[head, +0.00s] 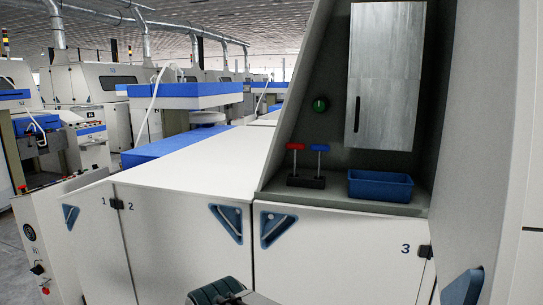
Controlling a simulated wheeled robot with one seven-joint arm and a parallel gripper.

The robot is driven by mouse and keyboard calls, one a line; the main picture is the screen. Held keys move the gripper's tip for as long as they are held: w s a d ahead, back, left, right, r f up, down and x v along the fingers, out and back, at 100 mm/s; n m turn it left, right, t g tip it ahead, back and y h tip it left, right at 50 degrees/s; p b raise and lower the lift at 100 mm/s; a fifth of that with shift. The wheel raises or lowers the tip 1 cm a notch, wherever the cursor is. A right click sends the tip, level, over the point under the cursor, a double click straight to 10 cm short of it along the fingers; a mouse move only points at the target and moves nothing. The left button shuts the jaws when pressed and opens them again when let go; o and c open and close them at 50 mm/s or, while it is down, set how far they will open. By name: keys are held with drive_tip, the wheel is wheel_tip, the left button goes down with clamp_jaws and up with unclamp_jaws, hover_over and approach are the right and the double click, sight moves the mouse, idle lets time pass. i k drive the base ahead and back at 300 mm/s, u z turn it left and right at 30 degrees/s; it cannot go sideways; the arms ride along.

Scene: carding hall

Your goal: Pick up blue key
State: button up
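The blue key (319,150) has a T-shaped blue handle on a thin grey shaft. It stands upright in a dark block (305,182) on the grey shelf of the machine recess. A red key (295,149) of the same shape stands just left of it in the same block. A dark ribbed part with a grey piece shows at the bottom edge of the head view and looks like part of my arm. No gripper fingers show, and nothing touches the blue key.
A blue open bin (380,186) sits right of the keys on the shelf. A grey cabinet door (386,75) hangs above it, and a green round knob (320,104) is on the back wall. White machine panels (340,250) form the front below; a side wall bounds the right.

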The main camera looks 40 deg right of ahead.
sight(318, 148)
drive_tip(key=z, duration=0.6)
drive_tip(key=i, duration=0.9)
drive_tip(key=z, duration=0.8)
